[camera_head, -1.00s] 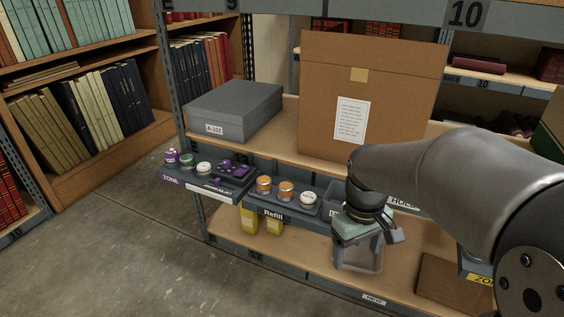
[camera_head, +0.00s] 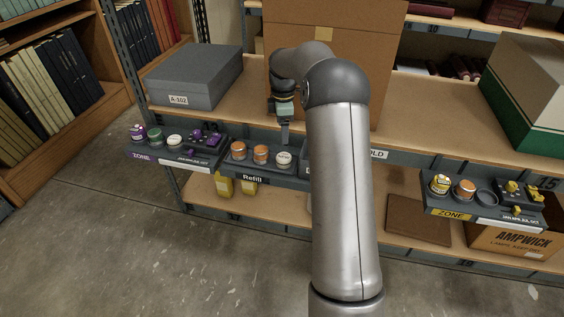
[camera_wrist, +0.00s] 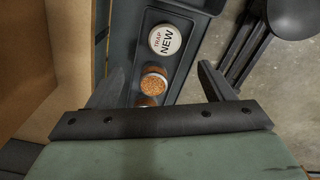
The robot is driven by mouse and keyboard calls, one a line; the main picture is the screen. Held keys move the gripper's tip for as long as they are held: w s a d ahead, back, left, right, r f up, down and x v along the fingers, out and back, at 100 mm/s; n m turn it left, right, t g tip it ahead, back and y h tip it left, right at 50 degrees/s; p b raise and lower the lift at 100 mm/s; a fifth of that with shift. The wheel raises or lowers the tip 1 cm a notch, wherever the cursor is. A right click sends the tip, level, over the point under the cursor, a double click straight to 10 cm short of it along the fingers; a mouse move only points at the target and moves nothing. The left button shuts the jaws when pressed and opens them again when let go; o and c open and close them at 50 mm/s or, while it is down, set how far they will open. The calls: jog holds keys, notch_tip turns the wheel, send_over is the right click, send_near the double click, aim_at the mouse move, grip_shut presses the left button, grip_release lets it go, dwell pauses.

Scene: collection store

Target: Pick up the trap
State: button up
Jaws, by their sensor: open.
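A round white-lidded trap marked "TRAP NEW" (camera_wrist: 166,40) sits in the grey Refill tray (camera_wrist: 187,70), beside two orange-filled jars. In the head view the trap (camera_head: 284,158) is at the right end of that row. My gripper (camera_head: 285,140) points down just above the tray by the trap. In the wrist view its two dark fingers stand apart with nothing held between them (camera_wrist: 160,72). The nearer orange jar (camera_wrist: 154,84) lies between the fingers in that view, and the trap is beyond it.
A purple Zone tray (camera_head: 141,156) is at the left, and a yellow Zone tray (camera_head: 453,214) at the right. A large cardboard box (camera_head: 335,60) and a grey box (camera_head: 195,75) stand on the shelf behind. My arm hides part of the shelf right of the Refill tray.

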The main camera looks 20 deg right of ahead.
send_over(283, 157)
jog(key=f, duration=0.3)
jog(key=w+f, duration=0.1)
jog(key=f, duration=0.1)
jog(key=shift+d+f, duration=0.1)
jog(key=shift+d, duration=0.05)
jog(key=shift+s+f+b, duration=0.2)
jog(key=shift+f+b, duration=0.2)
jog(key=shift+f, duration=0.95)
jog(key=shift+s+f+b, duration=0.2)
jog(key=shift+f+b, duration=0.2)
jog(key=shift+f, duration=0.95)
jog(key=c, duration=1.1)
